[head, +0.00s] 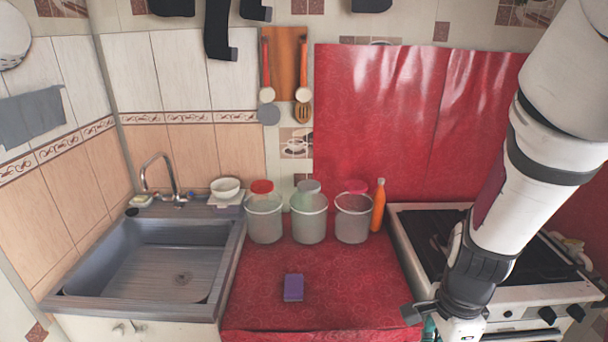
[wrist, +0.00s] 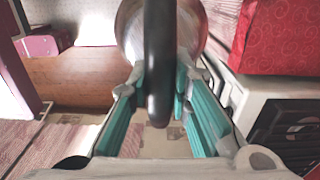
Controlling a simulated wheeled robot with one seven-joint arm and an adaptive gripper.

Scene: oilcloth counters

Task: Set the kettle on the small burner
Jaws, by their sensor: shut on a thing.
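The kettle shows in the wrist view as a shiny rounded body (wrist: 192,30) with a thick black handle (wrist: 158,65). My gripper (wrist: 158,92) has its teal fingers closed on either side of this handle. In the head view the gripper is low at the bottom edge, in front of the stove and mostly cut off, and the kettle cannot be made out there. The white stove (head: 408,222) stands at the right with dark grates on top. My arm covers its middle, and I cannot tell which burner is the small one.
The red-covered counter (head: 260,310) left of the stove carries three clear canisters (head: 309,222), an orange bottle (head: 378,208) and a purple sponge (head: 293,288). A grey sink (head: 150,270) is at the left. The visible left part of the stove top looks clear.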

